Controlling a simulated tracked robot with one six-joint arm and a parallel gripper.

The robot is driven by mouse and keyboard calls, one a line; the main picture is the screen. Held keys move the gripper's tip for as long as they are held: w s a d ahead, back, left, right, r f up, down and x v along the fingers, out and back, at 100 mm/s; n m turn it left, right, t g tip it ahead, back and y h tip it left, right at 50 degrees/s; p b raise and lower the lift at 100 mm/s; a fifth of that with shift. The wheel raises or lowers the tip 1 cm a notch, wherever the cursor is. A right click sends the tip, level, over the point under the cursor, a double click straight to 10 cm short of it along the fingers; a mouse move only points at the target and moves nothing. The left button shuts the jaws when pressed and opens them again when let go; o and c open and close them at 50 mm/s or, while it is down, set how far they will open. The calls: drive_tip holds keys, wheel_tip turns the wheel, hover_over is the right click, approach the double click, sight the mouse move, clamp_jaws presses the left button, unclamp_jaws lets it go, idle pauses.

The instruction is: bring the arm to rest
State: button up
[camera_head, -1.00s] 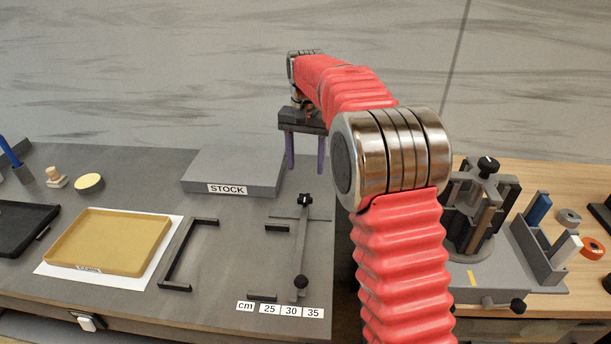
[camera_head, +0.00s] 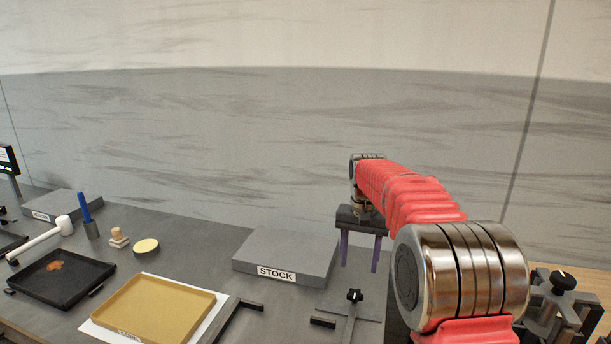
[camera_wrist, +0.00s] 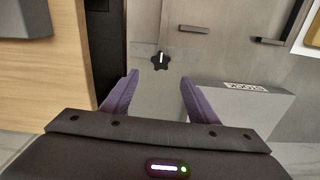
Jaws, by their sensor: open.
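My gripper (camera_head: 359,252) hangs from the far end of my red-sleeved arm, with its two purple fingers pointing down. It is open and empty. It is above the table to the right of the grey STOCK block (camera_head: 290,255). In the wrist view my gripper (camera_wrist: 152,95) shows both fingers spread apart, with a black star-shaped knob (camera_wrist: 160,62) seen between and beyond them. Nothing touches the fingers in either view.
A yellow tray (camera_head: 155,308) lies on a white sheet at the front. A black tray (camera_head: 62,278) with an orange-brown patch is to its left, near a white mallet (camera_head: 40,238). A clamp fixture (camera_head: 560,300) stands at the right. The back wall is bare.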

drive_tip(key=s+r+n+t, duration=0.2)
drive_tip(key=s, duration=1.6)
drive_tip(key=s+r+n+t, duration=0.2)
drive_tip(key=s+t, duration=0.1)
drive_tip(key=s, duration=1.6)
drive_tip(key=shift+a, duration=0.25)
